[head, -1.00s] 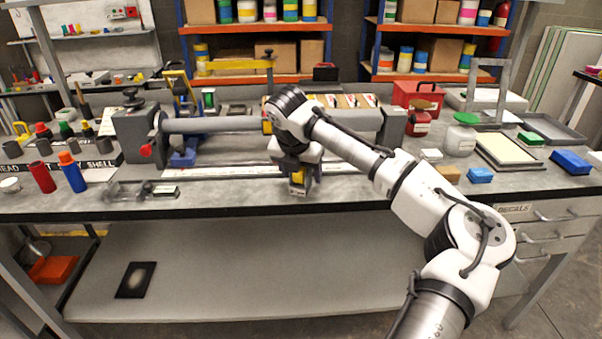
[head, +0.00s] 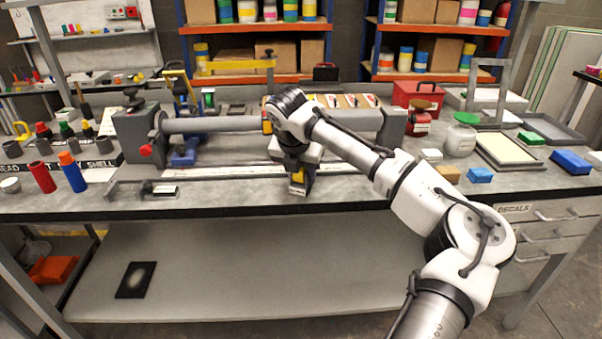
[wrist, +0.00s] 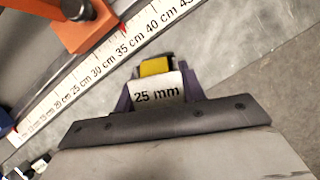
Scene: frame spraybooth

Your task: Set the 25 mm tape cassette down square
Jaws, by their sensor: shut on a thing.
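The 25 mm tape cassette (wrist: 157,92) has a white face lettered "25 mm" and a yellow part at its far end. My gripper (wrist: 160,95) is shut on it, with purple-grey fingers on both sides. In the head view my gripper (head: 299,183) points down over the front part of the bench top (head: 345,195), where a yellow bit of the cassette (head: 297,177) shows between the fingers. I cannot tell whether the cassette touches the bench. A white ruler strip (wrist: 98,62) with centimetre marks runs diagonally beyond the cassette in the wrist view.
A grey roller bar (head: 220,124) on stands runs behind my gripper. A red tube (head: 42,177) and a blue tube (head: 73,172) stand at left. A small clear-framed tool (head: 140,190) lies near the front edge. The bench right of my gripper is partly clear.

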